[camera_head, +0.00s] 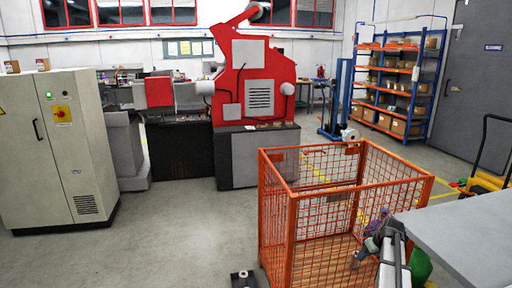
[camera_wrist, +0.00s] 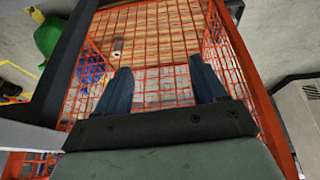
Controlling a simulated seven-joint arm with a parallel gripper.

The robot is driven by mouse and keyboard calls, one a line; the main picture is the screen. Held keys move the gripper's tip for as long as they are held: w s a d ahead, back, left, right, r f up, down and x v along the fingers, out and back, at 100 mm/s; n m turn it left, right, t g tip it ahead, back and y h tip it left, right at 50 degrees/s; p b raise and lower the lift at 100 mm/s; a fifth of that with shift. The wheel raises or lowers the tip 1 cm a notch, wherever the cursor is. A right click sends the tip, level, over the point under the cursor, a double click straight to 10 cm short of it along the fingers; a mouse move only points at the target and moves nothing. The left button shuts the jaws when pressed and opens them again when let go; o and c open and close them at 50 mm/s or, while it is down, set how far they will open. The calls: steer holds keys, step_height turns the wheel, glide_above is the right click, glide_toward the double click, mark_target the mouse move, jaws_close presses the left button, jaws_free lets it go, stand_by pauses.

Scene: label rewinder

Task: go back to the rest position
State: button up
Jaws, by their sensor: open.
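My gripper (camera_wrist: 160,65) is open, with its two dark blue fingers well apart and nothing visible between them. In the wrist view it points down over the orange mesh cage (camera_wrist: 237,65), whose slatted wooden floor shows beyond the fingers. In the head view my gripper and wrist are at the cage's right side, partly seen through the mesh. The same cage (camera_head: 291,240) stands on the floor in front of the red label machine (camera_head: 255,80).
A grey table (camera_head: 460,238) is at the right, close to the cage. A green object (camera_head: 420,266) sits beside it. A blue-purple item (camera_wrist: 92,68) shows through the mesh. A grey cabinet (camera_head: 60,150) stands left and shelves (camera_head: 398,85) stand behind. The floor left of the cage is mostly clear.

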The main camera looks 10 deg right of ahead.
steer(key=s+a+f+g+y, duration=0.15)
steer(key=s+a+f, duration=0.25)
steer(key=a+f, duration=0.55)
steer(key=s+a+f+g, duration=0.2)
steer(key=s+a+f, duration=0.3)
steer(key=a+f, duration=0.45)
steer(key=s+a+f+g+y, duration=0.15)
steer(key=s+a+f, duration=0.25)
steer(key=a+f, duration=0.5)
steer(key=s+a+f+g+h, duration=0.1)
steer(key=s+a+f+g, duration=0.1)
steer(key=s+a, duration=0.4)
steer(key=s+a+f+g, duration=0.2)
steer(key=s+a, duration=0.3)
steer(key=s, duration=0.8)
steer(key=s+a+f+g+h, duration=0.1)
steer(key=s+a+f+g, duration=0.1)
steer(key=s+a, duration=0.4)
steer(key=s+f, duration=0.1)
steer(key=s, duration=0.3)
steer(key=shift+a+f+h, duration=0.3)
steer(key=shift+a+f, duration=0.05)
